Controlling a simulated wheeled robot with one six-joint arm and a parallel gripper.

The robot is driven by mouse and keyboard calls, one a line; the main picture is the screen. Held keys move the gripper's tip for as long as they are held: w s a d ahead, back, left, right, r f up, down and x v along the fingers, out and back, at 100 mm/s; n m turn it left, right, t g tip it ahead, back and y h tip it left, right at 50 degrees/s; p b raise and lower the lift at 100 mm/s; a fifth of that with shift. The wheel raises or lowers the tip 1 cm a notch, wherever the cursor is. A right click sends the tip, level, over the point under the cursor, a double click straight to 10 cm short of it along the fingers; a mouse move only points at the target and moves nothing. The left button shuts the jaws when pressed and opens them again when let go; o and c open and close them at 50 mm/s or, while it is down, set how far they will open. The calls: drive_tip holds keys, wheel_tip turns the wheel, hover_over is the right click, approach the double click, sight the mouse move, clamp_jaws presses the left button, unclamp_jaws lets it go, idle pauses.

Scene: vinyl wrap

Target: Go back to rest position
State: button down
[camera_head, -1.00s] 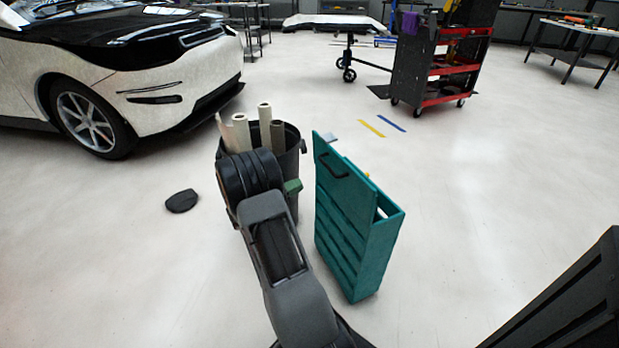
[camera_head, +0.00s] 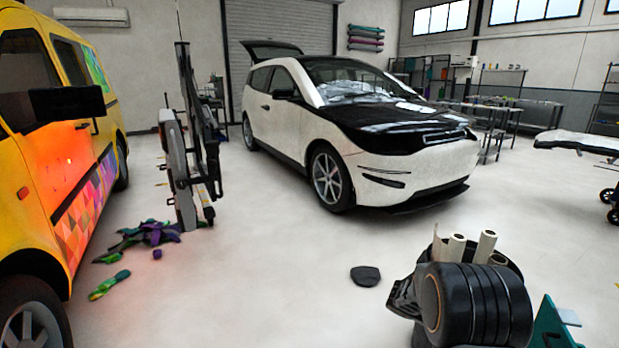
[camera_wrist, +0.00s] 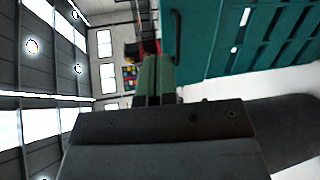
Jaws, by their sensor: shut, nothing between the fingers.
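My gripper (camera_wrist: 157,75) shows in the wrist view with its two green fingers together and nothing between them. The wrist picture is turned sideways, with the ceiling lights on its left. A teal cart (camera_wrist: 230,45) with a dark handle fills the upper right there, beyond the fingers; I cannot tell the distance. In the head view my dark, ribbed arm part stands at the lower right, in front of the bin; my gripper's fingers cannot be made out there.
A dark bin holds several pale rolls (camera_head: 487,245). The teal cart (camera_head: 548,325) is cut off at the lower right. A black pad (camera_head: 365,276) lies on the floor. A white-black car (camera_head: 370,140), a yellow van (camera_head: 50,170) and colourful scraps (camera_head: 150,233) stand around clear floor.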

drive_tip(key=s+a+r+n+t+y+p, duration=0.2)
drive_tip(key=a+r+t+y+p, duration=0.4)
drive_tip(key=a+r+p, duration=0.5)
drive_tip(key=s+a+r+n+t+y+p, duration=0.3)
drive_tip(key=s+a+r+t+y+p, duration=0.2)
drive_tip(key=a+r+p, duration=0.7)
wheel_tip(320, 180, up, 8)
drive_tip(key=t+y, duration=0.1)
drive_tip(key=y, duration=0.1)
drive_tip(key=shift+a+f+y, duration=0.15)
drive_tip(key=shift+y, duration=0.25)
